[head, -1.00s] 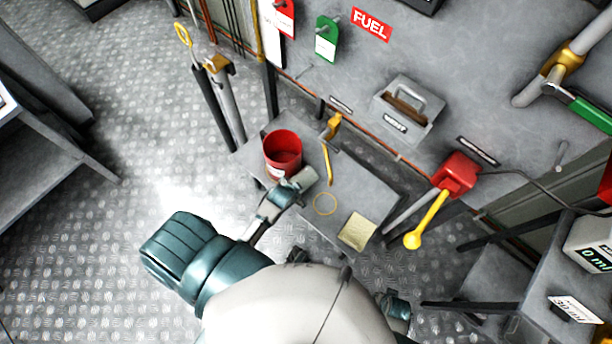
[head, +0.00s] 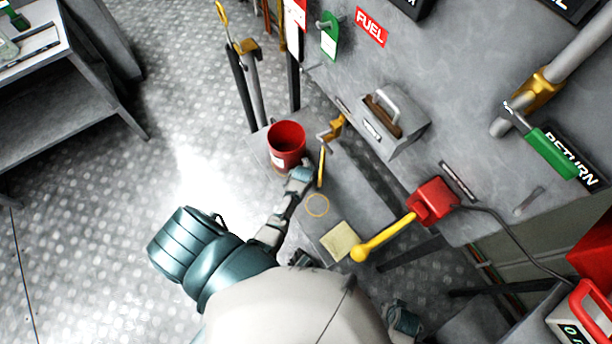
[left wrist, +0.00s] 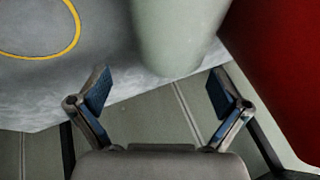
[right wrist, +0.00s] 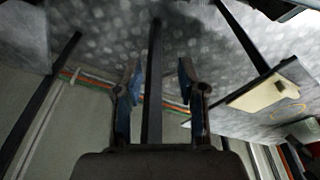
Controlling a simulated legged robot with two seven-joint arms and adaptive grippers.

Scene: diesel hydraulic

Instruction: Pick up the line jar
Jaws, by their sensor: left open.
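A pale grey-green cylinder (left wrist: 180,35), which looks like the line jar, stands upright on the grey shelf in the left wrist view. It is just beyond my left gripper (left wrist: 158,88), slightly right of the middle between its open fingers, and its top is out of frame. In the head view my left gripper (head: 300,176) is beside the red bucket (head: 286,146) and hides most or all of the jar. My right gripper (right wrist: 159,82) is open with nothing seen held, low near the shelf supports.
The red bucket is close on the right in the left wrist view (left wrist: 285,70). A yellow ring (head: 317,206) and a yellowish pad (head: 340,241) lie on the shelf (head: 350,200). A red pump with a yellow handle (head: 385,237) juts out at right. A grey toolbox (head: 397,124) stands behind.

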